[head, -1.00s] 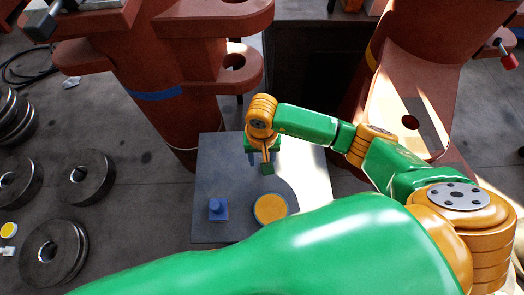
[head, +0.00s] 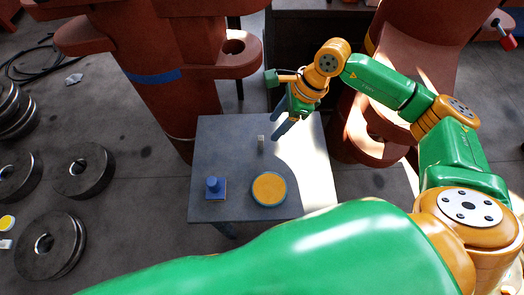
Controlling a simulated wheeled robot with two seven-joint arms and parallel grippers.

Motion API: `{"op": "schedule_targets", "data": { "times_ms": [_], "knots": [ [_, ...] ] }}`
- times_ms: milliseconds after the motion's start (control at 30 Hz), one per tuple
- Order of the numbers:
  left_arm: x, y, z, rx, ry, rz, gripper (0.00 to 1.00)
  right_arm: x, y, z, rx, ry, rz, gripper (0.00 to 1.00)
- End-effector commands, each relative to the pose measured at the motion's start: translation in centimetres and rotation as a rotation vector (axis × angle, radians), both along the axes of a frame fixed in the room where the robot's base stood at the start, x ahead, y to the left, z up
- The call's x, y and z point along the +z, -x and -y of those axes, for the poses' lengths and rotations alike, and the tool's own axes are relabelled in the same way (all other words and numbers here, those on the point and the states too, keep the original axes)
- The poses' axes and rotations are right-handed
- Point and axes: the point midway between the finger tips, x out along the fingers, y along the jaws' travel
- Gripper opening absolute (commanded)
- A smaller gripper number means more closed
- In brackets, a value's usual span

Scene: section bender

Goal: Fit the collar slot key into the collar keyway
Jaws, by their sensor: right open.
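A small pale grey upright piece (head: 261,142) stands on the grey table (head: 230,150); it may be the slot key, but it is too small to be sure. A blue block with a round knob on top (head: 215,187) stands near the table's front left. I cannot tell which part is the collar, and no keyway is visible. My right gripper (head: 284,122) is open and empty, tilted, above the table's back right, apart from the grey piece. My left gripper is not in view.
A rust-red machine column with lugs (head: 160,75) stands behind left of the table, and another red body (head: 410,50) behind right. Black rings (head: 82,170) lie on the floor at left. The table's left half behind the blue block is clear.

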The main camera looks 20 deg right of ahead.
Motion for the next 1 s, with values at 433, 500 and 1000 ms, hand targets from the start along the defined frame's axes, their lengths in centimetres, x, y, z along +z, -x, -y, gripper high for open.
{"op": "schedule_targets", "data": {
  "times_ms": [433, 500, 1000],
  "knots": [
    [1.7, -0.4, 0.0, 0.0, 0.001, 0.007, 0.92, -5.2, -0.1, -3.5, 0.008, 0.003, 0.0, 0.57],
    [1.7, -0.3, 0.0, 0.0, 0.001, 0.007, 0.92, -5.2, -0.1, -3.5, 0.009, 0.003, 0.001, 0.57],
    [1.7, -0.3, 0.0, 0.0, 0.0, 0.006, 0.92, -5.2, -0.1, -3.5, 0.01, 0.003, 0.001, 0.0]
  ]
}}
